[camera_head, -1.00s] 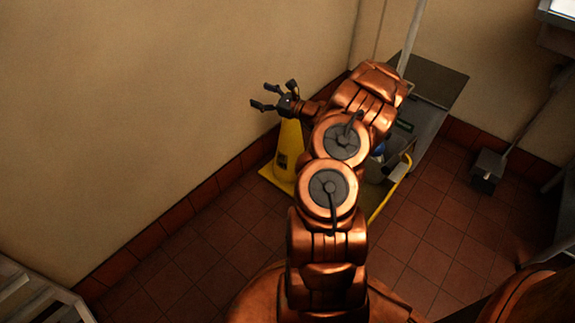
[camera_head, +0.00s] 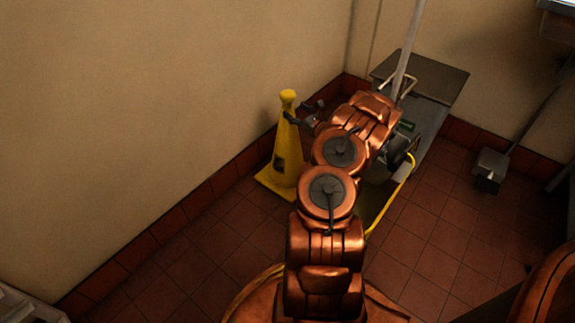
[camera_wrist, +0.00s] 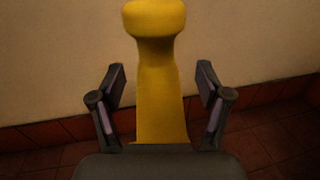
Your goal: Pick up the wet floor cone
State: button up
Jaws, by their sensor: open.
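The yellow wet floor cone (camera_head: 287,150) stands upright on the tiled floor by the left wall, with a square yellow base and a dark label on its side. My gripper (camera_head: 300,113) is at the right side of the cone's upper part in the head view. In the wrist view the cone (camera_wrist: 161,85) rises between the two spread fingers of my gripper (camera_wrist: 161,88), its rounded knob above them. Gaps show between each finger and the cone. The cone's base is hidden in the wrist view.
A grey-topped metal table (camera_head: 430,75) stands in the corner behind my arm. A yellow-edged item partly hidden by my arm sits beside it. A grey box on a pole (camera_head: 489,168) is at the right. Floor left of the cone (camera_head: 205,235) is clear.

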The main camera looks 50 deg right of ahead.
aim_at(291, 108)
jog(key=shift+w+r+b, duration=0.15)
jog(key=shift+w+b, duration=0.7)
jog(key=shift+w, duration=1.3)
grip_shut()
jog(key=shift+r, duration=0.1)
